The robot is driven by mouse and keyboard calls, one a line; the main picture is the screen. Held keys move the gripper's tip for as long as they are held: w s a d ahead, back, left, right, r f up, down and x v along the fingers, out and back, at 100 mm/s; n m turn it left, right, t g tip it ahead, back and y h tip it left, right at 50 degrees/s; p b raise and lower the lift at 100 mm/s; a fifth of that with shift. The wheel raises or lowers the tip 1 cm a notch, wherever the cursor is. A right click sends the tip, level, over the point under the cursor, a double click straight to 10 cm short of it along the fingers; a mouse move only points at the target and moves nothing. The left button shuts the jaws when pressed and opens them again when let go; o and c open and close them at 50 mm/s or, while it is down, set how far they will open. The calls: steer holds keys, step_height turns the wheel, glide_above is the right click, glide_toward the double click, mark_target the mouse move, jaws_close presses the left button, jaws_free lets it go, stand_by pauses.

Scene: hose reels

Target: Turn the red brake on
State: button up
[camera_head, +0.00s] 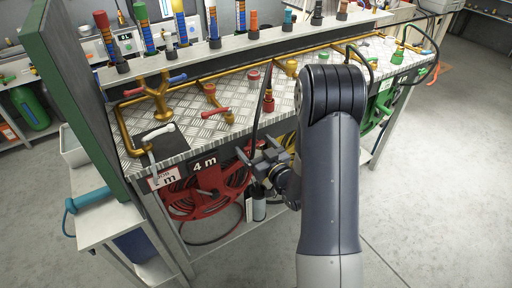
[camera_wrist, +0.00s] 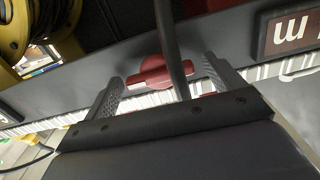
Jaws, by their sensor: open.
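The red brake, a small red handle (camera_wrist: 160,72) on the dark front rail, shows in the wrist view between my gripper's fingertips (camera_wrist: 163,70). A dark hose crosses in front of it. I see no clear contact between the fingers and the handle. In the head view my gripper (camera_head: 254,164) is open at the bench's front edge, right of the "4 m" sign (camera_head: 204,163). The red hose reel (camera_head: 208,195) hangs below that sign. The handle's exact setting is hard to tell.
The metal bench top (camera_head: 195,130) carries brass pipes (camera_head: 150,108) and a red valve lever (camera_head: 216,113). A green panel (camera_head: 75,80) stands at the left end. A green reel (camera_head: 376,112) hangs farther right. The floor at right is clear.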

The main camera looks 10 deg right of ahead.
steer(key=b+v, duration=0.2)
steer(key=v, duration=0.8)
steer(key=shift+s, duration=0.4)
steer(key=shift+w, duration=0.15)
steer(key=p+x, duration=0.2)
steer(key=x, duration=0.8)
steer(key=shift+w, duration=0.3)
steer(key=shift+n+p, duration=0.3)
steer(key=shift+p, duration=0.2)
steer(key=shift+f, duration=0.1)
